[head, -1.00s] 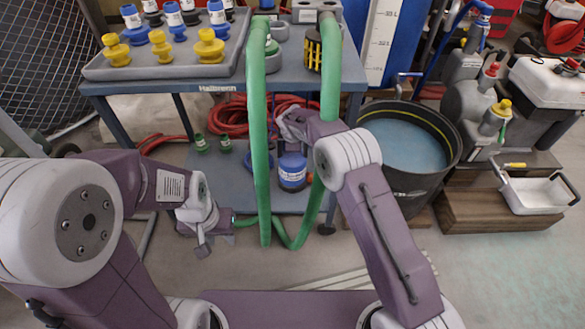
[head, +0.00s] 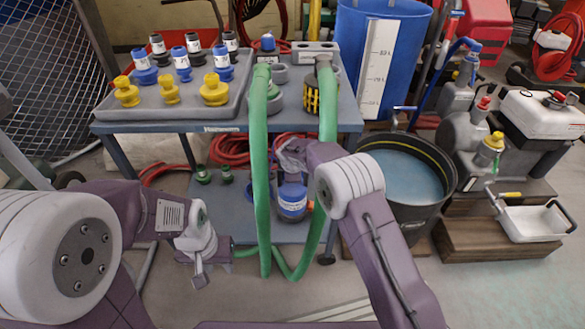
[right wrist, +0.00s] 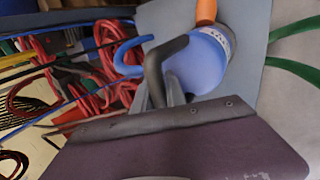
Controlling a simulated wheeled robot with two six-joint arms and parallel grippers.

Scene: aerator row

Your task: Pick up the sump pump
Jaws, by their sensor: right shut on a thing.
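The sump pump (head: 291,200) is a blue, dark-based cylinder with a white label on the cart's lower shelf. It shows from above in the right wrist view (right wrist: 200,65) as a blue round top beside an orange outlet. My right gripper (head: 293,160) reaches down to the pump's top from above. Its dark fingers (right wrist: 165,70) are shut at the pump's top and hide the exact grip. The pump looks upright and seems to stand on the shelf. My left gripper (head: 220,256) is low at the cart's front left, beside a green hose end. I cannot tell whether it holds the hose.
The green hose (head: 260,180) hangs in front of the cart beside the pump. A grey tray (head: 220,108) with several coloured fittings sits on top. A dark tub of water (head: 404,180) stands right of the cart. A wooden step (head: 490,230) carries a white basin (head: 533,222).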

